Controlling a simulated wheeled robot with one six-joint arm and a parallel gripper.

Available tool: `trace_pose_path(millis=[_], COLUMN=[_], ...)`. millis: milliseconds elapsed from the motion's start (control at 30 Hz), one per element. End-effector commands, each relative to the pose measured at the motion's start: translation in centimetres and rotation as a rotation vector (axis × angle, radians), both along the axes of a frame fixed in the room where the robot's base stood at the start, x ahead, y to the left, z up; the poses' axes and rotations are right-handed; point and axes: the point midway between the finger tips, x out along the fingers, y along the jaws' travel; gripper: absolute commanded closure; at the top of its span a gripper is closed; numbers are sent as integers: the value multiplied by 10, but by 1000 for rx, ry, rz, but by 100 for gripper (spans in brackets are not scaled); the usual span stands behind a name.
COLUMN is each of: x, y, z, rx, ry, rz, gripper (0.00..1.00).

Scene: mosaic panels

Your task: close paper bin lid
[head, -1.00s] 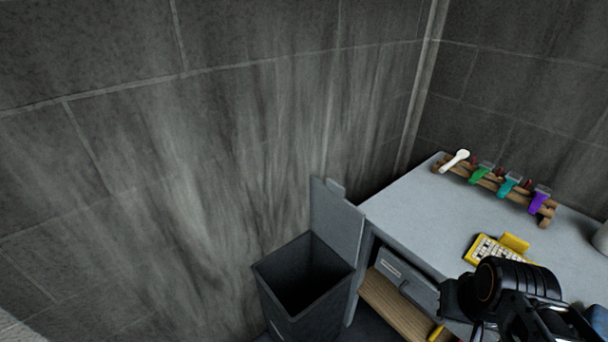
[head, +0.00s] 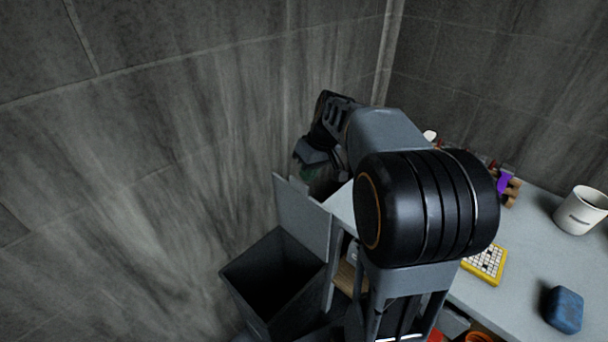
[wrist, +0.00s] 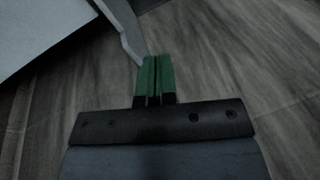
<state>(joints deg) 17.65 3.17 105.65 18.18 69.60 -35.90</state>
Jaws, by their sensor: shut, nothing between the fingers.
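The dark paper bin (head: 270,280) stands open beside the desk in the head view. Its grey lid (head: 303,218) is raised upright at the bin's back, next to the desk side. My gripper (head: 309,174) is near the wall, around the lid's top edge in the picture; the head view does not show whether they touch. In the wrist view my green fingers (wrist: 155,75) are pressed together with nothing between them. A thin grey strip (wrist: 122,28) reaches close to the fingertips there; it may be the lid's edge.
The grey desk (head: 520,255) stands to the right, with a white cup (head: 581,210), a yellow calculator-like item (head: 485,264), a blue object (head: 563,310) and a wooden rack (head: 512,190). The stained wall (head: 180,150) is close behind the bin. My arm hides part of the desk.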

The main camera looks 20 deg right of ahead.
Motion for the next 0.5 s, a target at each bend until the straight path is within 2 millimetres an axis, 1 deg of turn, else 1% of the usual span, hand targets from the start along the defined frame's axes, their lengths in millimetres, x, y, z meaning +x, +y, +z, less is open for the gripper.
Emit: trace_pose_path(millis=[33, 100, 200, 300, 400, 500], x=[20, 41, 63, 78, 87, 91], y=[-18, -39, -69, -96, -115, -128], z=[-1, -3, -10, -17, -23, -28], rx=[41, 97, 168, 221, 259, 282], ry=[3, -12, -47, -89, -125, -152], rz=[27, 77, 142, 192, 231, 255], gripper=[100, 100, 100, 100, 100, 100])
